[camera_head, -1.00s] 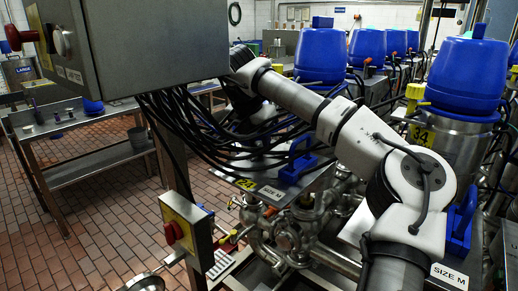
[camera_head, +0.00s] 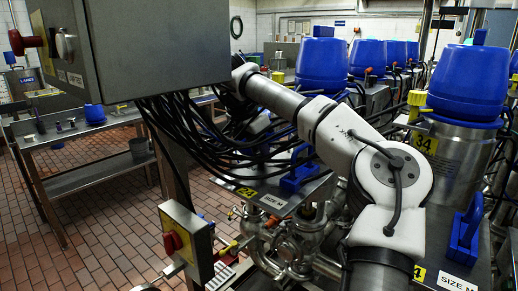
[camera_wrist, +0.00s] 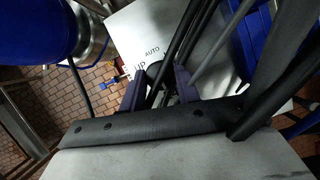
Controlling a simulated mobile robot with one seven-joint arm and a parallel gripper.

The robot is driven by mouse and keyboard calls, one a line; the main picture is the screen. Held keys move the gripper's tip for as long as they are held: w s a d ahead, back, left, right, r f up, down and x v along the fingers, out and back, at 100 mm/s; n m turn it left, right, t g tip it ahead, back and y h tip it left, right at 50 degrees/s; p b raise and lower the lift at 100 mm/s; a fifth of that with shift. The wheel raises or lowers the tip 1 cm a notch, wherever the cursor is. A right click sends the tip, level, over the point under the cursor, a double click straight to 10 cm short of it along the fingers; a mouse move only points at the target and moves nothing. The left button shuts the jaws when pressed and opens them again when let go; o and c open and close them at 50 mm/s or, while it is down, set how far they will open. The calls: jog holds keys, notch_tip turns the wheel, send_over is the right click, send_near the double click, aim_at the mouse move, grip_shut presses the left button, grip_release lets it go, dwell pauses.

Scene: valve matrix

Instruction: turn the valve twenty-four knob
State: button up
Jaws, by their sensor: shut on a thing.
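In the wrist view, my gripper (camera_wrist: 157,88) has its two purple fingers around a small dark knob (camera_wrist: 154,70). The knob is on a pale panel (camera_wrist: 130,38) printed with "AUTO" and another word that is partly covered. Dark cables cross in front of the knob and hide part of it. No number for this knob is readable in the wrist view. In the head view, a yellow "24" tag (camera_head: 246,192) is on a plate behind the cables. My gripper is hidden from the head view.
Black cables (camera_head: 205,135) hang from a grey control box (camera_head: 150,45) close to my arm. Blue-lidded tanks (camera_head: 468,82) stand at the right. A yellow box with a red knob (camera_head: 185,240) stands at the front. The tiled floor at the left has free room.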

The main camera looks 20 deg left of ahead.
jog(key=o, duration=1)
